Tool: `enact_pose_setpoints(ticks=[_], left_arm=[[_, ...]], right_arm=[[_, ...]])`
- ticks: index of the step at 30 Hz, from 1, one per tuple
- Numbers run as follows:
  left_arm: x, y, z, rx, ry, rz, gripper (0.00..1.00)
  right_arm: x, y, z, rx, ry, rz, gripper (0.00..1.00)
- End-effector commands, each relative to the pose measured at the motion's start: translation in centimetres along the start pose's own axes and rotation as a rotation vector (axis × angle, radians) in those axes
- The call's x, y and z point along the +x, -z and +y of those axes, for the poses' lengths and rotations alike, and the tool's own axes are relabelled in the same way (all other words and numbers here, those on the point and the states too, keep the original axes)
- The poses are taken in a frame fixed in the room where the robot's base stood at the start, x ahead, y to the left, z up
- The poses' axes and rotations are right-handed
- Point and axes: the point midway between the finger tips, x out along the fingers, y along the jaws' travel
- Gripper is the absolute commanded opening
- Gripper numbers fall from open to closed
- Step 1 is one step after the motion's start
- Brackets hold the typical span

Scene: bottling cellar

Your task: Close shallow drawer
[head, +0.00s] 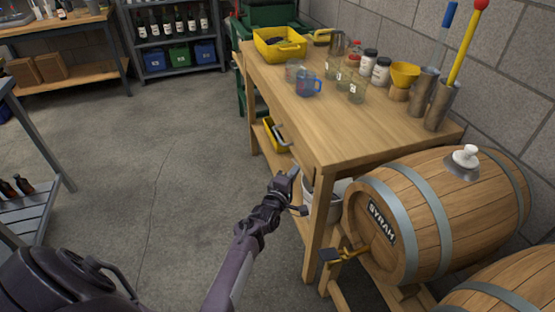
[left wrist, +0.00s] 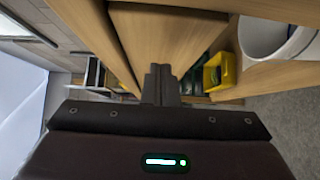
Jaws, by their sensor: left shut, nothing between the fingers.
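The wooden workbench (head: 350,130) stands right of centre in the head view. The shallow drawer (head: 291,139) appears to be in the band under its left-hand top edge. That side is seen steeply from above, so I cannot tell how far the drawer stands out. My left gripper (head: 291,184) is shut and empty, just left of the bench's near corner leg and below the top. In the left wrist view the closed fingers (left wrist: 161,80) point toward pale wooden panels of the bench, with no clear contact. My right gripper is not in view.
A barrel marked SYRAH (head: 400,215) lies close right of my left arm, its tap sticking out. A yellow bin (head: 272,136) and a white bucket (left wrist: 268,35) sit under the bench.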

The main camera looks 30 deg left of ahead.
Motion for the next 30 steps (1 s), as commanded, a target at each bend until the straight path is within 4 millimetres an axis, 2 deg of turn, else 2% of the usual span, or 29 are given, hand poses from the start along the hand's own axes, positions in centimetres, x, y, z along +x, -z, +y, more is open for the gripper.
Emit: enact_pose_setpoints(ticks=[2, 6, 9, 18, 27, 30], left_arm=[[-0.5, 0.0, -0.1, 0.000, 0.003, 0.001, 0.00], [-2.9, 0.2, -0.1, 0.001, 0.004, 0.003, 0.00], [-4.6, 0.2, -0.2, 0.001, 0.005, 0.005, 0.00], [-9.3, 0.3, -0.3, 0.002, 0.005, 0.005, 0.00], [-10.2, 0.3, -0.2, 0.002, 0.004, 0.004, 0.00], [-10.4, -0.1, -1.1, 0.021, 0.028, -0.004, 0.00]], right_arm=[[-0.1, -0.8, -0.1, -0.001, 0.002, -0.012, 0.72], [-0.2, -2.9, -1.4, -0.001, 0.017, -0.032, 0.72], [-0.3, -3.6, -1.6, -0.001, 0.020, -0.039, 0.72], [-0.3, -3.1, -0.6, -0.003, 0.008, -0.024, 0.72], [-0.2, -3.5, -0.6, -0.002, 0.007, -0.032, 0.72], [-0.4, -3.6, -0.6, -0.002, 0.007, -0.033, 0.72]])
